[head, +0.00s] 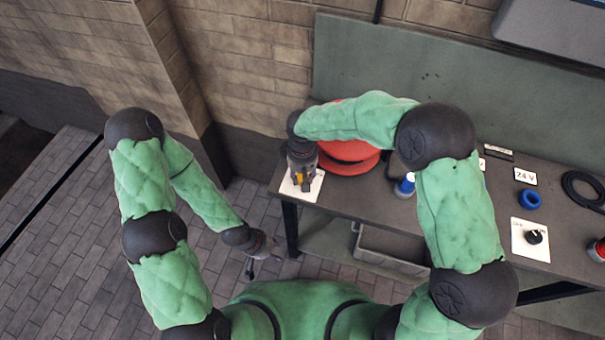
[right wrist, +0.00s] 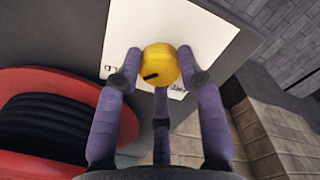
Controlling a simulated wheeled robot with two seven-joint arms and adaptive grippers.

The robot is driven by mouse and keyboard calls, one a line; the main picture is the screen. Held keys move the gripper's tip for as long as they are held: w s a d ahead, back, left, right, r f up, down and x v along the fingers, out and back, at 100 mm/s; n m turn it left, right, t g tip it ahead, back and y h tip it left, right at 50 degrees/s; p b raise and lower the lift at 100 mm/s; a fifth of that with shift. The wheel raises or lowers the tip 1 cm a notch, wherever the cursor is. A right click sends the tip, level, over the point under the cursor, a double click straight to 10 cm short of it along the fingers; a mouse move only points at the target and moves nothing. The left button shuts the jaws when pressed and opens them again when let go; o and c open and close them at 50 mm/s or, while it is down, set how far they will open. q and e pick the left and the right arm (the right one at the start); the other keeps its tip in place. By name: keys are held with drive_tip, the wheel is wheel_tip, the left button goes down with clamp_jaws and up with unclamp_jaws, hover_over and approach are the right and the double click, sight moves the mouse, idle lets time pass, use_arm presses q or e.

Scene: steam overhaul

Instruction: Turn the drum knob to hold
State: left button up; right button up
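The drum knob (right wrist: 159,64) is round and yellow with a black mark on its lower left side in the right wrist view. It sits on a white plate (right wrist: 210,35) with small, unreadable print. My right gripper (right wrist: 160,68) has its three fingers around the knob, very close to its sides; whether they press on it I cannot tell. In the head view my right gripper (head: 302,178) is over the white plate (head: 314,189) at the bench's left end and hides most of the knob. My left gripper (head: 265,262) hangs empty, fingers apart, left of the bench.
A red drum (head: 350,160) stands right beside the plate; it also shows in the right wrist view (right wrist: 60,78). Farther right on the bench (head: 400,212) are a blue knob (head: 405,186), a blue ring (head: 528,199) and a black dial (head: 534,237). A grey bin (head: 392,262) is below.

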drive_tip(key=o, duration=0.4)
wheel_tip(320, 180, up, 12)
idle(0.6)
idle(0.4)
